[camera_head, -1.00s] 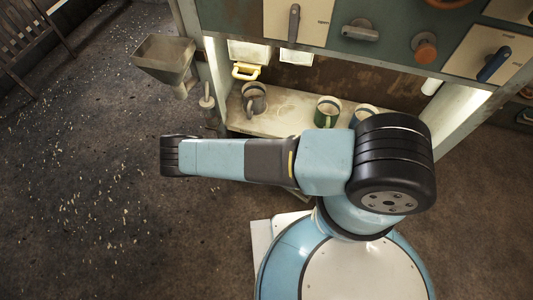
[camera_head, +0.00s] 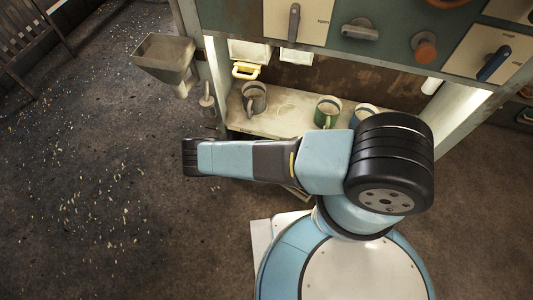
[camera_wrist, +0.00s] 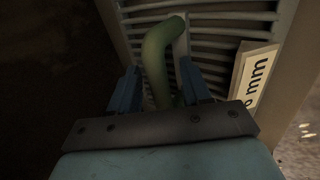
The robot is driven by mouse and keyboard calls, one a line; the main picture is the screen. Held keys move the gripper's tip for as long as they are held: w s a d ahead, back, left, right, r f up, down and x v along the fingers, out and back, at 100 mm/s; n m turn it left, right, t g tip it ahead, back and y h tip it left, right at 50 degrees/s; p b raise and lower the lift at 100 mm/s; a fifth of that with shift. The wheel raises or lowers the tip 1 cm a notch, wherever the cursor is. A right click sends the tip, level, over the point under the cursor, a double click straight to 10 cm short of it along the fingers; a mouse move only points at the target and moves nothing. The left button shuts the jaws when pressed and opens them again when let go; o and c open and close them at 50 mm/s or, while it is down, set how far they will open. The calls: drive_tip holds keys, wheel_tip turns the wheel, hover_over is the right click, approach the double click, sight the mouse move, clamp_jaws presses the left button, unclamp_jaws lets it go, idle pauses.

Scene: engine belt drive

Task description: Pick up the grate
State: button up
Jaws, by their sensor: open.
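A slatted metal grate (camera_wrist: 225,30) fills the upper middle of the wrist view, inside a pale frame. A green curved bar, like a handle (camera_wrist: 154,62), stands in front of the slats. My gripper (camera_wrist: 158,88) is open, with one blue finger on each side of the green handle as seen from the wrist. I cannot tell whether either finger touches it. The handle's lower end is hidden behind my gripper. In the head view my arm covers the area below the shelf, and neither the grate nor my gripper can be made out there.
In the head view a cabinet shelf (camera_head: 285,122) holds mugs, including a green one (camera_head: 327,111). A metal hopper (camera_head: 165,57) juts out at the left. Open floor (camera_head: 90,190) lies to the left, scattered with pale chips.

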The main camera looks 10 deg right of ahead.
clamp_jaws()
drive_tip(key=shift+s, duration=0.1)
idle(1.2)
